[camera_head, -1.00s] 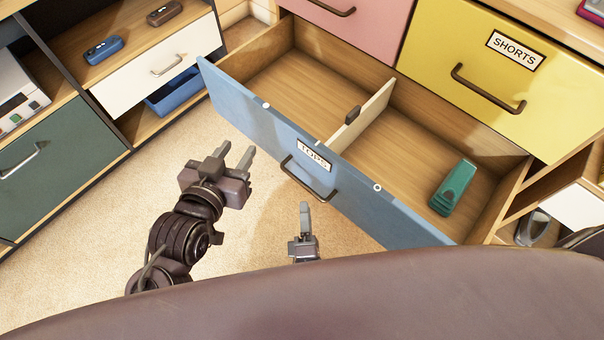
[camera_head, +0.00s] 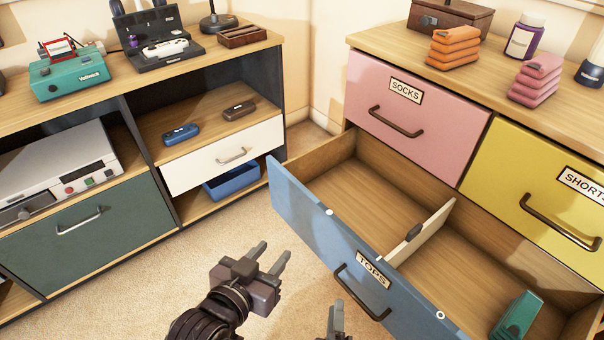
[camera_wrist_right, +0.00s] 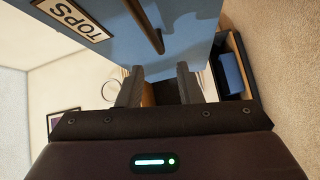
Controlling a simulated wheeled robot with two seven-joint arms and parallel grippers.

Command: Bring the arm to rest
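My left gripper (camera_head: 270,255) is over the carpet, in front of the open blue TOPS drawer (camera_head: 315,230). Its two fingers are apart with nothing between them. My right gripper (camera_head: 336,320) shows only in part at the bottom edge of the head view, near the TOPS drawer handle (camera_head: 362,292) but apart from it. In the right wrist view my right gripper (camera_wrist_right: 159,75) has its fingers apart and empty. The blue drawer front (camera_wrist_right: 100,55) with its TOPS label lies beyond them.
The TOPS drawer sticks out, with a divider (camera_head: 425,232) and a green item (camera_head: 516,316) inside. Above it are the shut pink SOCKS drawer (camera_head: 410,115) and yellow SHORTS drawer (camera_head: 545,175). A shelf unit (camera_head: 115,245) stands at left. Carpet (camera_head: 150,285) between them is free.

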